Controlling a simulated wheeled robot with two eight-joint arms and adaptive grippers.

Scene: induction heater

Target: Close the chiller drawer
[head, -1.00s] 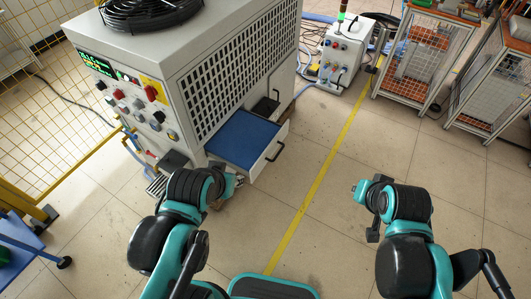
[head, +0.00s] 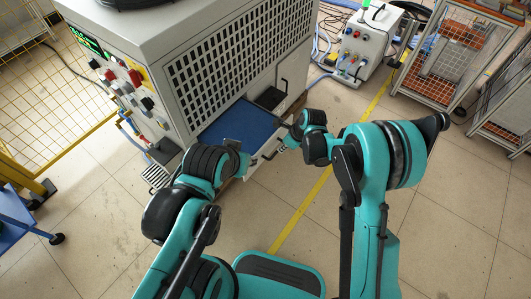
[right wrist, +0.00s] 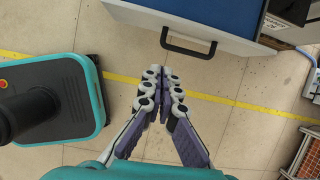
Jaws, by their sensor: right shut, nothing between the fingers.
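The chiller (head: 215,75) is the large white cabinet at upper left in the head view. Its drawer (head: 236,128), lined in blue, sticks out of the lower side. In the right wrist view the drawer front (right wrist: 240,45) is at the top, with a dark handle (right wrist: 188,48). My right gripper (head: 283,146) is by the drawer's front right side. In the right wrist view it (right wrist: 163,76) is shut and empty, its fingertips just short of the handle. My left gripper (head: 243,166) is near the drawer's front left corner; its fingers are mostly hidden behind the wrist.
A smaller white unit (head: 366,43) with hoses stands behind, right of the chiller. Wire cages (head: 440,68) stand at the far right. A yellow floor line (head: 300,212) runs past the drawer. A yellow mesh fence (head: 40,120) is at left.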

